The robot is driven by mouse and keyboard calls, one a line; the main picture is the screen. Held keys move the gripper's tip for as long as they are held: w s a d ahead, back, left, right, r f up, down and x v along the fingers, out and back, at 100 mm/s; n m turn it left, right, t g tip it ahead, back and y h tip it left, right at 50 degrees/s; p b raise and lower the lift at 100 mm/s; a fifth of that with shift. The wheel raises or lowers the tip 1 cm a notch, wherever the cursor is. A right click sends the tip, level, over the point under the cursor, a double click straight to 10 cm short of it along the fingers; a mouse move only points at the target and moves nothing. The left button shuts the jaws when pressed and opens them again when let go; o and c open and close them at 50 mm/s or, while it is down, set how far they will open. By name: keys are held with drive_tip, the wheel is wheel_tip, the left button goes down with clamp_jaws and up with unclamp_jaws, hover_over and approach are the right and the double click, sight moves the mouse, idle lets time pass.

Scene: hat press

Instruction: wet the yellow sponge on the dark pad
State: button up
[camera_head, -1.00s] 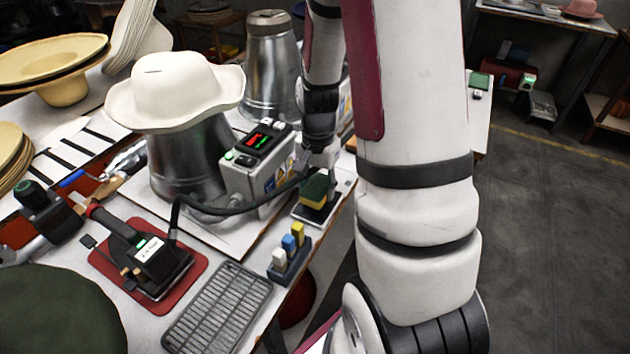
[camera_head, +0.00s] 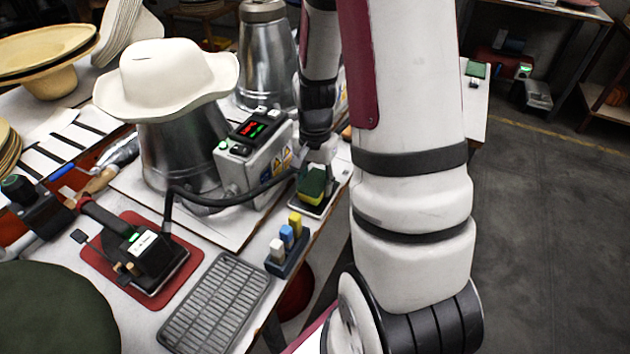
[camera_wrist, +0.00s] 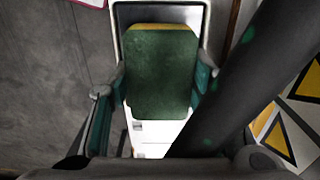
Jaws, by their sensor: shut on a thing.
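The sponge (camera_head: 312,184) has a green face and a yellow layer. It is held over the white tray with the dark pad (camera_head: 307,206) at the table's right edge. In the wrist view the green face of the sponge (camera_wrist: 160,75) looks up at the camera, with a yellow strip along its far edge. My gripper (camera_wrist: 161,82) is shut on the sponge, one finger on each side. The dark pad (camera_wrist: 160,13) shows past the far end of the sponge. Whether the sponge touches the pad is hidden.
The press controller (camera_head: 258,155) stands left of the tray, its black hose running to the iron (camera_head: 155,262) on a red mat. A white hat (camera_head: 165,80) sits on a metal form. A small block holder (camera_head: 287,250) and a grey rack (camera_head: 215,305) lie nearer.

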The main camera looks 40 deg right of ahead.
sight(315, 181)
drive_tip(key=shift+f+b, duration=0.3)
drive_tip(key=shift+f, duration=0.3)
idle(1.3)
drive_tip(key=shift+r+p, duration=2.55)
drive_tip(key=shift+r, duration=1.05)
